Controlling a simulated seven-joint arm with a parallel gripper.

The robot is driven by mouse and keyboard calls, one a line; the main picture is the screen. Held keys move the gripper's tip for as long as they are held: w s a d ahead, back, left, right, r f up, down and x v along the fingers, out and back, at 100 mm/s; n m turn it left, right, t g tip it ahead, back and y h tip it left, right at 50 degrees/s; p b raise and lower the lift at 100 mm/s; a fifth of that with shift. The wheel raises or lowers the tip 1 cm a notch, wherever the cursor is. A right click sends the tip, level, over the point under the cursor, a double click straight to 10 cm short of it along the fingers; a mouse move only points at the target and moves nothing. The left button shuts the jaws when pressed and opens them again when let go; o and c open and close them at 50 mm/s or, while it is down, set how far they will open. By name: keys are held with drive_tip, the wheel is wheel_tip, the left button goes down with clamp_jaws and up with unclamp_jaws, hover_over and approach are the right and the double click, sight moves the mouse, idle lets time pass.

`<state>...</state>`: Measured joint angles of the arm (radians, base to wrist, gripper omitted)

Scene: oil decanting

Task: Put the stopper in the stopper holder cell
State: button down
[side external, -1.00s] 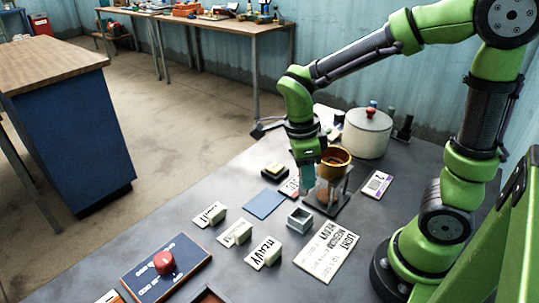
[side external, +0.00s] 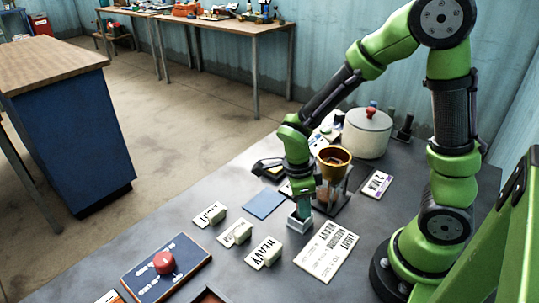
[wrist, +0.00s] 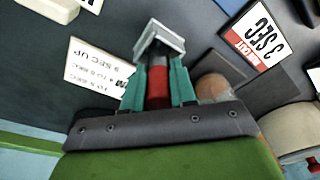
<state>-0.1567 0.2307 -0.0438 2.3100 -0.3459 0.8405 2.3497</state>
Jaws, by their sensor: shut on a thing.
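My gripper (side external: 303,208) points down just above the stopper holder cell (side external: 299,224), a small grey open-topped square box on the table. In the wrist view the two teal fingers (wrist: 158,82) are shut on the stopper (wrist: 157,88), which shows as a red body between them. The cell (wrist: 159,38) shows there directly beyond the fingertips, lined up with the stopper. The stopper's lower end is hidden, so I cannot tell whether it is inside the cell. In the side view the fingers hide the stopper.
A brass funnel (side external: 333,158) on a stand is close behind my gripper, right. A white pot (side external: 367,133) stands behind it. A printed card (side external: 327,251) lies right of the cell. Labelled blocks (side external: 264,252) and a blue mat (side external: 265,203) lie left. A red-knob panel (side external: 165,263) is front left.

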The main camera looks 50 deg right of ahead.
drive_tip(key=shift+f, duration=0.15)
drive_tip(key=c, duration=0.9)
unclamp_jaws()
drive_tip(key=s+a+r+n+t+y, duration=0.1)
drive_tip(key=r+n+t, duration=0.3)
drive_tip(key=r+n, duration=0.6)
drive_tip(key=s+a+r+n+t+y, duration=0.1)
drive_tip(key=r+n+t, duration=0.3)
drive_tip(key=r+n, duration=0.6)
drive_tip(key=s+n+y, duration=0.1)
drive_tip(key=n, duration=0.2)
drive_tip(key=shift+s+r, duration=0.2)
drive_tip(key=shift+s, duration=0.15)
